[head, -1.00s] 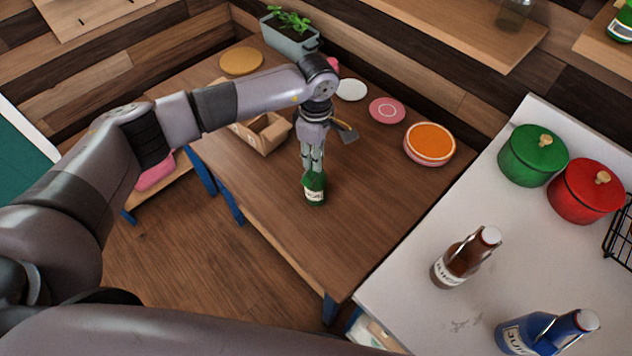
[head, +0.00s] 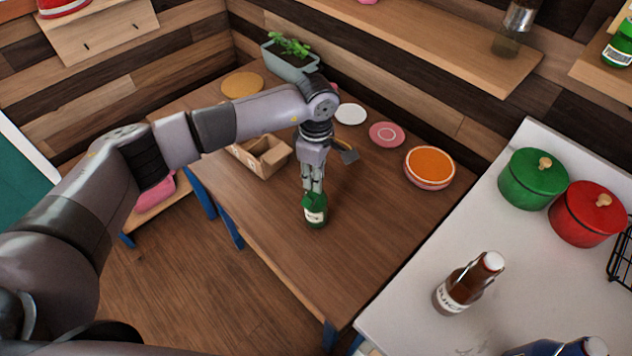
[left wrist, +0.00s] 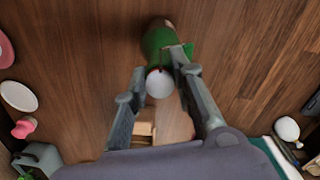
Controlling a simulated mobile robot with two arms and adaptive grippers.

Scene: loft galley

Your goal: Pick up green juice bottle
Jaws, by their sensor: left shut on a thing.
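The green juice bottle (head: 316,213) with a pale label is upright at the wooden table (head: 340,260), toward its front edge. I cannot tell whether its base touches the table. My left gripper (head: 314,190) points down from above and is shut on the bottle's upper part, hiding its neck in the head view. In the left wrist view, the green bottle (left wrist: 157,40) and its white cap (left wrist: 159,84) lie between the fingers of my left gripper (left wrist: 158,72). My right gripper is not in view.
A cardboard box (head: 262,157), a spatula-like tool (head: 347,154), plates and an orange-topped dish (head: 430,166) lie behind the bottle. The white counter at right holds a green pot (head: 533,180), a red pot (head: 588,216) and a brown bottle (head: 467,286). The table's right front is clear.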

